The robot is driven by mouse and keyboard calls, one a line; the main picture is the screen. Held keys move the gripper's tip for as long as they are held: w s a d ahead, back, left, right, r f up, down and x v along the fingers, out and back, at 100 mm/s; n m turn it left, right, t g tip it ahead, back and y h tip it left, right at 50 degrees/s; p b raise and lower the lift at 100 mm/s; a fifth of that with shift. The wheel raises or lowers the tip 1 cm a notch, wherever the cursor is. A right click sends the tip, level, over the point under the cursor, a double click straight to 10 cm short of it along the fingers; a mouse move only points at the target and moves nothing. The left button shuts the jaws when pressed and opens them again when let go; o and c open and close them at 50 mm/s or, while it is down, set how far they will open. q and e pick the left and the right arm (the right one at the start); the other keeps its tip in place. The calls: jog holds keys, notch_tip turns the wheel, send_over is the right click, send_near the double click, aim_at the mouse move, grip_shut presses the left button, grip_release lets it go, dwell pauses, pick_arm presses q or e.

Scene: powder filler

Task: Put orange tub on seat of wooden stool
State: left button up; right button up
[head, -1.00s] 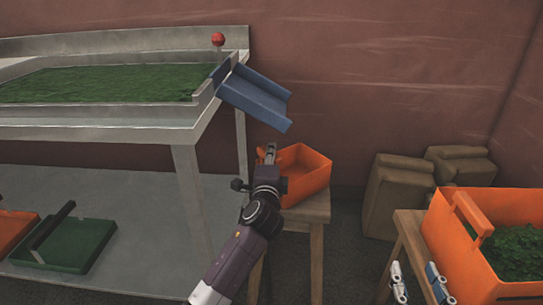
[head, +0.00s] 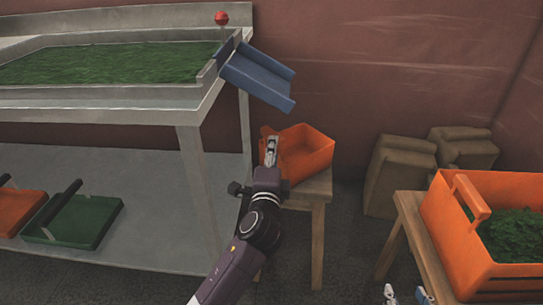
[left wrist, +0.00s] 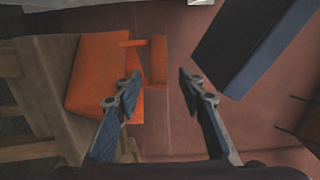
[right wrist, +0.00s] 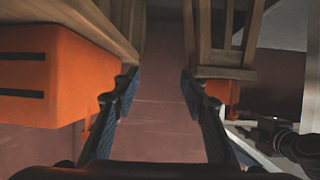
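An orange tub (head: 312,150) with a side handle sits on the seat of a wooden stool (head: 312,187), below a blue chute. The tub also shows in the left wrist view (left wrist: 92,75). My left gripper (head: 271,146) is at the tub's handle side. In the left wrist view (left wrist: 160,84) its fingers are apart, with the handle (left wrist: 158,60) appearing between them; I cannot tell whether they touch it. My right gripper (head: 407,294) is open and empty at the bottom of the head view, in front of a wooden stand (head: 408,215). Its open fingers show in the right wrist view (right wrist: 158,82).
A second orange tub (head: 455,238), filled with green material, stands on that stand. The blue chute (head: 257,80) hangs from a metal table (head: 185,105) at left. Green (head: 72,228) and orange (head: 18,212) trays lie on its lower shelf. Brown sacks (head: 400,172) stand by the wall.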

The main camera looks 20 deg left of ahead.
pick_arm(q)
jog(key=s+d+f+n+g+h, duration=0.3)
jog(key=s+f+n, duration=0.3)
jog(key=s, duration=0.6)
jog(key=s+d+f+n+g+h, duration=0.3)
jog(key=s+f+n, duration=0.3)
jog(key=s, duration=0.6)
notch_tip(320, 180, down, 2)
jog(key=shift+s+d+n+h, duration=0.3)
jog(key=shift+s+d+h, duration=0.05)
jog(key=shift+d+h, duration=0.1)
pick_arm(e)
jog(key=shift+s+d+f+g, duration=0.25)
jog(key=shift+s+f+g, duration=0.15)
jog(key=shift+f, duration=0.2)
jog(key=shift+s+d+f+g, duration=0.2)
jog(key=shift+s+f+g, duration=0.1)
jog(key=shift+s+f, duration=0.25)
